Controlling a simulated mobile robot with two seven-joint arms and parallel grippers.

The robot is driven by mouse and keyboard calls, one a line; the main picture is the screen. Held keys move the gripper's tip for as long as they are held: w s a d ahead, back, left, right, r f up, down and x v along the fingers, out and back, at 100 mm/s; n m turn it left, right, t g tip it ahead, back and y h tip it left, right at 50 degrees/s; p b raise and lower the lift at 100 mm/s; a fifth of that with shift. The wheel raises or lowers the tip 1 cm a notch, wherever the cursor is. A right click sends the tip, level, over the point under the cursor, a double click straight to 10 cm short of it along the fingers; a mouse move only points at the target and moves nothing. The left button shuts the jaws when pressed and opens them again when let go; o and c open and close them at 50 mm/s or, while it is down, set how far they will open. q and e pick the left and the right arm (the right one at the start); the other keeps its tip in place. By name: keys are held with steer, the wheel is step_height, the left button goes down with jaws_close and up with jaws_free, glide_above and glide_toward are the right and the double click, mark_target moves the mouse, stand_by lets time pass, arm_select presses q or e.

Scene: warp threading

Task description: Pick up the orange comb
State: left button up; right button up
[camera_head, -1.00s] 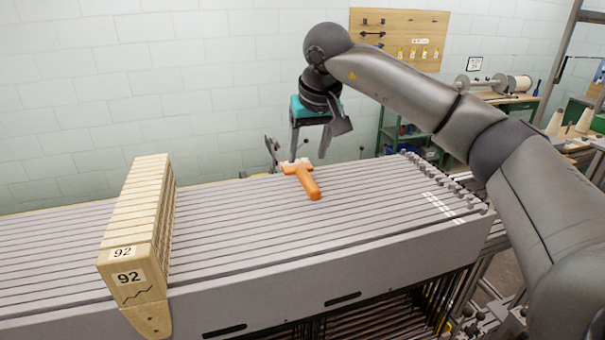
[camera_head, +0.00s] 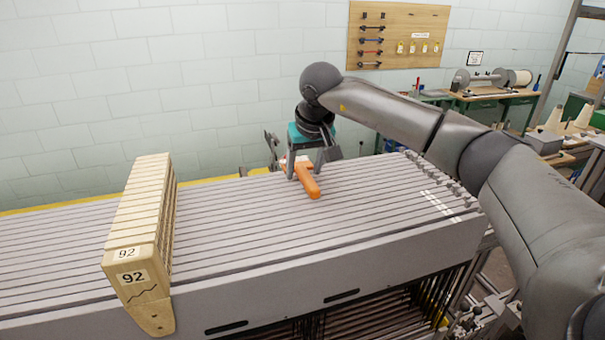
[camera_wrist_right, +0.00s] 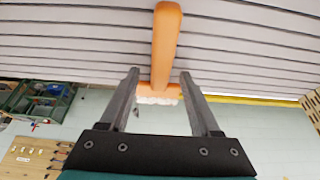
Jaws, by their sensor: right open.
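The orange comb (camera_head: 310,186) lies on the slatted grey top of the loom, its handle pointing toward the front. It also shows in the right wrist view (camera_wrist_right: 166,45), with its handle at the top and its head with pale bristles or teeth lower down. My right gripper (camera_head: 304,176) is open and has its fingers low around the comb's head end. In the right wrist view the two fingers (camera_wrist_right: 160,77) stand on either side of the comb with space between. The comb's head is partly hidden by the gripper in the head view. My left gripper is not in view.
A wooden block stack marked 92 (camera_head: 138,245) stands on the slats at the left. The slatted top (camera_head: 235,225) is clear between it and the comb. A pegboard (camera_head: 397,35) hangs on the back wall, and workbenches (camera_head: 500,97) stand at the back right.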

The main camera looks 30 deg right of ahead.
steer(key=shift+f, duration=0.2)
steer(key=shift+c, duration=0.3)
jaws_close()
stand_by(0.4)
